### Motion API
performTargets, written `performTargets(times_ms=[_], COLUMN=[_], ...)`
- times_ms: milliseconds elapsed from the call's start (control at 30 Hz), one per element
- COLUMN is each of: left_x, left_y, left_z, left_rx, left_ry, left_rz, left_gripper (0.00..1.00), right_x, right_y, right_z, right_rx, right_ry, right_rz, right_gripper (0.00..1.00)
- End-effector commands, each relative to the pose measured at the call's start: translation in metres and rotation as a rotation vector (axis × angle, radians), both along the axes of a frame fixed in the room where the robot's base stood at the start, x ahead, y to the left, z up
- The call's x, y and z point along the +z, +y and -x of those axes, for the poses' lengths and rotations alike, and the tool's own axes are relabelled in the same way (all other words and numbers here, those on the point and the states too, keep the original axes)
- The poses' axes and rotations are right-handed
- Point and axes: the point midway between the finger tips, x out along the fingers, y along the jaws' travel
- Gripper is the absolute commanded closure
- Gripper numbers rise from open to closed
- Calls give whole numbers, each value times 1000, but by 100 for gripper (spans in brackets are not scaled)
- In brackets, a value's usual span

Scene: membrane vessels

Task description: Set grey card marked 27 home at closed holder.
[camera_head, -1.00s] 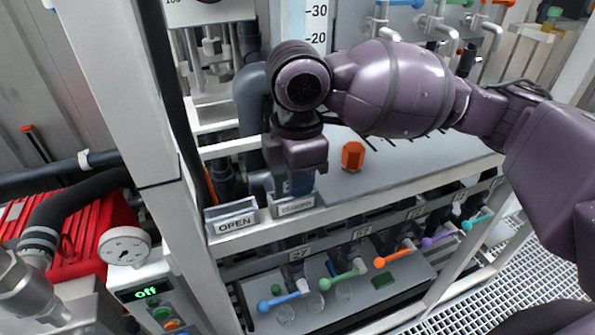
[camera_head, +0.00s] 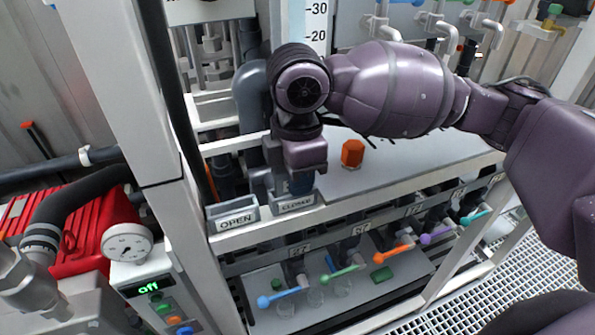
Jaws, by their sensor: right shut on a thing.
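My right gripper (camera_head: 291,184) points down just above and behind the closed holder (camera_head: 296,204), a small grey tray with a "CLOSED" label on the front ledge of the rack. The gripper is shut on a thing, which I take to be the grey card. Only a small dark, bluish part shows under the purple wrist, and its number cannot be read. The holder's front lip hides the lower end, so I cannot tell whether the card touches the holder. My left gripper is not in view.
The open holder (camera_head: 234,217) stands just left of the closed one and looks empty. An orange knob (camera_head: 352,153) stands on the white shelf to the right. Coloured valve handles (camera_head: 340,274) line the lower rack. A white upright post (camera_head: 130,130) is close on the left.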

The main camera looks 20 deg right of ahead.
Motion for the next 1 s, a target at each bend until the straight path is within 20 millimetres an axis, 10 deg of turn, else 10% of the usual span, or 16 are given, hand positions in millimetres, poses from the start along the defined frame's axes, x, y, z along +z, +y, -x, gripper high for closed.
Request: performTargets(times_ms=[267, 300, 467, 1000], left_x=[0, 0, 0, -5], left_y=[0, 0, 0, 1], left_z=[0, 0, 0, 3], left_rx=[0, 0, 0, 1], left_ry=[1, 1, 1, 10], left_rz=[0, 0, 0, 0], left_gripper=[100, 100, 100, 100], right_x=[-2, -2, -2, 21], right_y=[0, 0, 0, 0], right_z=[0, 1, 0, -1], right_rx=[0, 0, 0, 1], right_ry=[3, 3, 3, -2], right_rz=[1, 1, 1, 1], right_gripper=[100, 73, 50, 50])
